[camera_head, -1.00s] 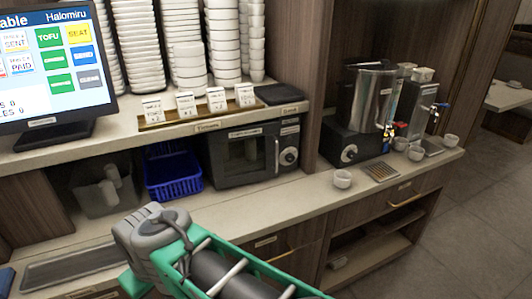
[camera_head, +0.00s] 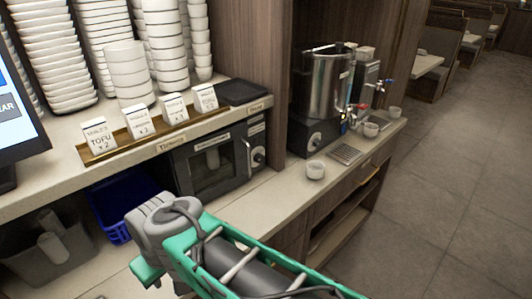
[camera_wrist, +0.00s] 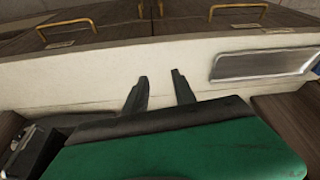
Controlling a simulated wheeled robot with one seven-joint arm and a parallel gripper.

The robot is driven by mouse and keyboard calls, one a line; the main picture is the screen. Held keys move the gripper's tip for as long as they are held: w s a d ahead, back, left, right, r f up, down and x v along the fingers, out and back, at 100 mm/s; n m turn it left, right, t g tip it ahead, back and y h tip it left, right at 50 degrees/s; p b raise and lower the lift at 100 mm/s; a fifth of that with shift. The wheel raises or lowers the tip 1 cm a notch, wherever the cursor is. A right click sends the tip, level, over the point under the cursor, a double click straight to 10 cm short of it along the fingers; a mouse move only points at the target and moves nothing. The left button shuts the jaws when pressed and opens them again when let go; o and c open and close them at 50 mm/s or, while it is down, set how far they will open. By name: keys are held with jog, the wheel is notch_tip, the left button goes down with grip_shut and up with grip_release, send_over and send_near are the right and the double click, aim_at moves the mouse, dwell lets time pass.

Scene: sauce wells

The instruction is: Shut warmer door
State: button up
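The warmer (camera_head: 183,177) is a dark box with a windowed door, under the raised shelf in the head view. Its door (camera_head: 212,158) has a pale vertical handle (camera_head: 248,158) on the right, beside a panel with a round knob (camera_head: 258,157). The door looks flush or nearly flush with the front; I cannot tell if it is fully latched. A pale object shows through the window. My gripper (camera_wrist: 160,76) is open and empty in the wrist view, its two fingers apart over the pale counter. In the head view my arm hides the fingers.
A blue basket (camera_head: 118,205) and a grey bin (camera_head: 50,248) sit left of the warmer. A white cup (camera_head: 316,169) and an urn (camera_head: 325,85) stand to the right. Card holders (camera_head: 140,121) line the shelf above. A metal tray (camera_wrist: 262,64) lies on the counter.

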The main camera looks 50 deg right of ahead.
jog(key=w+d+f+t+y+b, duration=0.1)
jog(key=w+d+f+t+b, duration=0.2)
jog(key=w+d, duration=0.7)
notch_tip(320, 180, up, 5)
jog(key=m+t+h, duration=0.5)
jog(key=t+h, duration=0.3)
jog(key=t, duration=0.2)
send_over(250, 174)
jog(key=shift+w+d+r, duration=0.1)
jog(key=shift+w+d, duration=0.1)
jog(key=shift+w, duration=0.1)
jog(key=shift+c, duration=0.5)
grip_shut()
